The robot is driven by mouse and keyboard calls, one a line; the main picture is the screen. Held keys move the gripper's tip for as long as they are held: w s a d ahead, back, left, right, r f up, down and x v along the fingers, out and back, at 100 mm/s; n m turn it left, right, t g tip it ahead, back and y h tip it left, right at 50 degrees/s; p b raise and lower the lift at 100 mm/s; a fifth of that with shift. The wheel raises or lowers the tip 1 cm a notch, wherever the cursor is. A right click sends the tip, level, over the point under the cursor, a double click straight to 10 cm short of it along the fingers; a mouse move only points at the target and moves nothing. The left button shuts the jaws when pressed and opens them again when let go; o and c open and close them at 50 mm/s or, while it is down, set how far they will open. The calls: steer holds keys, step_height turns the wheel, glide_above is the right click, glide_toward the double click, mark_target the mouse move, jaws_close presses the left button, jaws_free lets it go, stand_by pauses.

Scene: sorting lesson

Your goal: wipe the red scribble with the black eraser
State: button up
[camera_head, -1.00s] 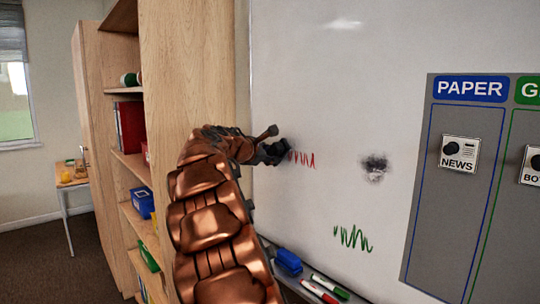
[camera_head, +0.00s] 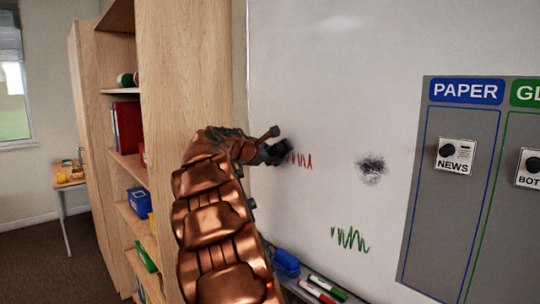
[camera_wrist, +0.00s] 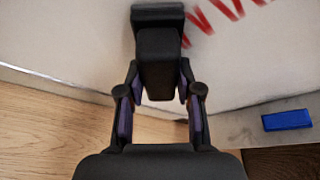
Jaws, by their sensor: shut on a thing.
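The red scribble (camera_head: 300,159) is a zigzag on the left part of the whiteboard (camera_head: 320,90). Its left end is hidden behind my gripper in the head view. It also shows at the top of the wrist view (camera_wrist: 218,16), with a faint red smear beside the eraser. The black eraser (camera_wrist: 158,55) is held between my gripper's fingers (camera_wrist: 157,88), its pad at or close to the board just left of the red strokes. Whether it touches the board I cannot tell for sure. My gripper also shows in the head view (camera_head: 270,152).
A dark smudge (camera_head: 372,169) and a green scribble (camera_head: 350,239) are on the board. The tray below holds a blue block (camera_head: 286,262) and markers (camera_head: 322,288). A wooden shelf (camera_head: 185,80) stands close on the left. A grey sorting panel (camera_head: 410,240) is at right.

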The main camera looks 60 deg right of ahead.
steer(key=shift+d, duration=0.15)
steer(key=shift+s, duration=0.1)
steer(key=shift+s+a, duration=0.3)
steer(key=shift+s, duration=0.5)
steer(key=shift+s+a, duration=0.25)
steer(key=shift+s, duration=0.55)
steer(key=shift+s+a, duration=0.2)
steer(key=shift+s, duration=0.85)
steer(key=shift+s+a, duration=0.35)
steer(key=shift+s, duration=1)
steer(key=shift+s+a, duration=0.4)
steer(key=shift+s, duration=0.95)
steer(key=shift+s+a, duration=0.35)
steer(key=shift+s, duration=1)
steer(key=shift+w, duration=0.1)
